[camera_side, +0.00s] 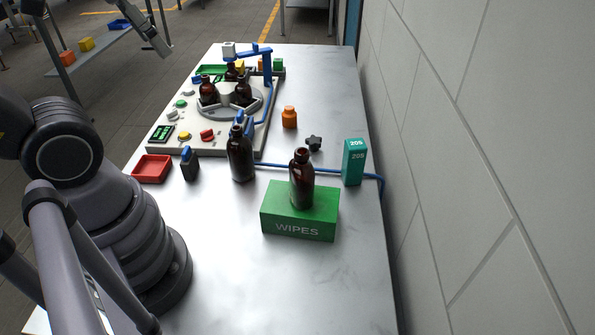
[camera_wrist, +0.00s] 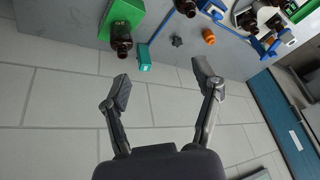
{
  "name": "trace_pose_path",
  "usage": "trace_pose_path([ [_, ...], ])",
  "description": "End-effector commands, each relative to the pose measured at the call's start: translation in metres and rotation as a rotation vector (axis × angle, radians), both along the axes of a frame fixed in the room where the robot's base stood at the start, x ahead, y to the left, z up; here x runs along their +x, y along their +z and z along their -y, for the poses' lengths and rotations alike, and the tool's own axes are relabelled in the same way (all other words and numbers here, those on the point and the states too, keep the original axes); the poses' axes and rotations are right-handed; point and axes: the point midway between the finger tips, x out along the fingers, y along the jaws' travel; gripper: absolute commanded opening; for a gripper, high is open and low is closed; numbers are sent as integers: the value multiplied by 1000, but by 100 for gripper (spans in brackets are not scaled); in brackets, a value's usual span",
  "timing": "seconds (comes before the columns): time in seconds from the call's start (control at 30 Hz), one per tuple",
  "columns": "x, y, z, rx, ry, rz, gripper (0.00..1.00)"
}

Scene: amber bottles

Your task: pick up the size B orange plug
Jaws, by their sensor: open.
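An orange plug-like piece (camera_side: 289,118) stands on the grey table, right of the white machine; no size mark is readable on it. It also shows in the wrist view (camera_wrist: 209,37), near the top, right of a black star-shaped knob (camera_wrist: 177,41). My gripper (camera_wrist: 162,70) is open and empty in the wrist view, its two fingers wide apart. My gripper is not seen in the side view.
A green wipes box (camera_side: 298,224) carries a brown bottle (camera_side: 302,180); another bottle (camera_side: 240,157) stands left. A teal box (camera_side: 354,162), black knob (camera_side: 314,143), blue tube (camera_side: 320,170) and red tray (camera_side: 152,169) lie around. The wall (camera_side: 480,150) bounds the right; the front table is clear.

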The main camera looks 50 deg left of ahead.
Motion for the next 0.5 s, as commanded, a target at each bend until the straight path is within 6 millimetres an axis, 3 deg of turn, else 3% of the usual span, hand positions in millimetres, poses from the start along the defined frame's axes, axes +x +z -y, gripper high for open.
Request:
trace_pose_path([
  [0.27, 62, -19, -79, 450, -113, -429, 64],
  [0.5, 142, -44, -147, 878, -295, -775, 64],
])
